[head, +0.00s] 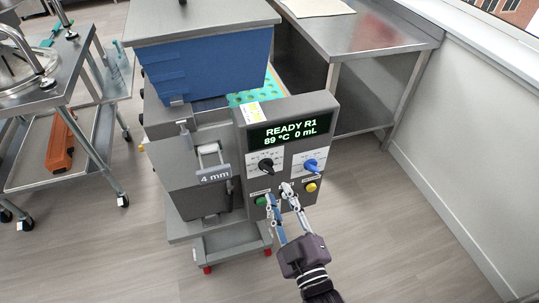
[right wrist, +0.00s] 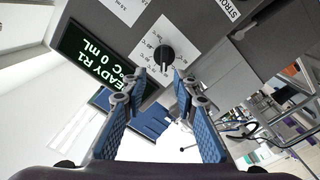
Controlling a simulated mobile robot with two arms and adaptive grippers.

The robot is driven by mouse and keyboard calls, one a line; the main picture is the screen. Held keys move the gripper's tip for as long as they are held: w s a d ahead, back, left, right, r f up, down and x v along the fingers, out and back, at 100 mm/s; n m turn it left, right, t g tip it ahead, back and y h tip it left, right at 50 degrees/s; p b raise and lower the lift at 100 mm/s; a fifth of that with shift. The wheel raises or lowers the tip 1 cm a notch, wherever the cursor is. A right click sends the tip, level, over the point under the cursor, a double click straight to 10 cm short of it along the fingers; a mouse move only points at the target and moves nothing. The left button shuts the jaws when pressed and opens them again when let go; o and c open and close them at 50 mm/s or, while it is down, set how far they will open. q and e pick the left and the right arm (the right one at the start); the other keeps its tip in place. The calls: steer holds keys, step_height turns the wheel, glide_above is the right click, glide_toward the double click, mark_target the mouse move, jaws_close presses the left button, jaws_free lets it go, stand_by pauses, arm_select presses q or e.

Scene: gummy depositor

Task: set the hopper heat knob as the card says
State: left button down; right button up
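The depositor's control panel (head: 240,140) has a black pointer knob (head: 265,165) on a white scale plate, left of a blue knob (head: 311,166). The black knob also shows in the right wrist view (right wrist: 164,55), ringed by small temperature marks too fine to read surely. The display (head: 290,131) reads READY R1, 89 °C, 0 mL. A small white and yellow card (head: 250,113) lies on the panel's top; its text is unreadable. My right gripper (head: 279,194) is open and empty, its fingertips in front of the panel below the black knob. My left gripper is out of view.
A green button (head: 261,201) and a yellow button (head: 311,187) sit low on the panel, close to my right fingers. A 4 mm label (head: 215,175) is at left. A steel table (head: 365,35) stands behind; a cart (head: 60,85) stands left. Floor at right is clear.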

mark_target(268, 173)
steer(key=x, duration=0.2)
steer(key=p+x, duration=0.1)
steer(key=x, duration=0.4)
steer(key=shift+w+a+f+p, duration=0.3)
steer(key=shift+f+p, duration=0.05)
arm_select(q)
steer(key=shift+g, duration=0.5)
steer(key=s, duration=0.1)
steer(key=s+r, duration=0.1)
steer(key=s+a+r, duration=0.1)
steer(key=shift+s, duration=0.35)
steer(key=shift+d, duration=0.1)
arm_select(e)
jaws_close()
